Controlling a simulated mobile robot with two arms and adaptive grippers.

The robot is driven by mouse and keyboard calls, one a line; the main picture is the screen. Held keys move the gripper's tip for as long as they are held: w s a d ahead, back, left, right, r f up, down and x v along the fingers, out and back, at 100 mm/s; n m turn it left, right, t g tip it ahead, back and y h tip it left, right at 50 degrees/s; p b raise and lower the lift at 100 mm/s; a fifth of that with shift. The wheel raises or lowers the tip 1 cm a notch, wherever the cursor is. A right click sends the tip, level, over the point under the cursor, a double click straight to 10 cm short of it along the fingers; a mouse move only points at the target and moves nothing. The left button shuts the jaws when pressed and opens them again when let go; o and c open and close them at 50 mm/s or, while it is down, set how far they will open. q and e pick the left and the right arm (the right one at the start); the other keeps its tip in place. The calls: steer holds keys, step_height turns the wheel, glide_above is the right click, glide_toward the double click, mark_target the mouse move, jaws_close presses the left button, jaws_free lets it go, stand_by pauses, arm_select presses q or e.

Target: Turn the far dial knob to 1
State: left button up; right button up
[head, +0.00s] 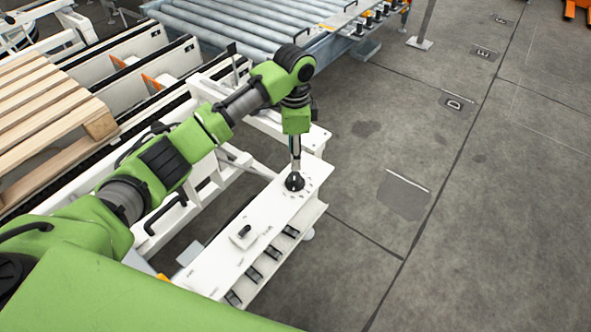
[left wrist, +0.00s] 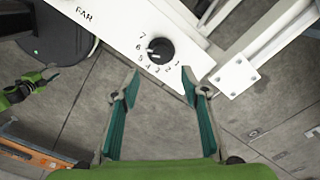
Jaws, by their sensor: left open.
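The far dial knob (left wrist: 160,50) is round and black, on a white panel printed with FAR and the numbers 1 to 7. Its small white mark seems to face the side of 5 and 6; it is too small to be sure. In the head view the knob (head: 294,183) sits near the far end of the white panel (head: 214,268). My left gripper (left wrist: 160,71) is open, its two teal-lined fingers pointing toward the knob. In the head view the left gripper (head: 295,165) points down just above the knob; contact cannot be told. My right gripper is not in view.
A wooden pallet (head: 40,110) lies on the conveyor at left. A roller conveyor (head: 235,28) stands behind. The concrete floor (head: 480,200) at right is clear.

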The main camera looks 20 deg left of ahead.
mark_target(295, 176)
arm_select(q)
step_height(295, 176, down, 8)
steer(key=shift+w+r, duration=0.1)
steer(key=shift+f, duration=0.5)
steer(key=c, duration=1.1)
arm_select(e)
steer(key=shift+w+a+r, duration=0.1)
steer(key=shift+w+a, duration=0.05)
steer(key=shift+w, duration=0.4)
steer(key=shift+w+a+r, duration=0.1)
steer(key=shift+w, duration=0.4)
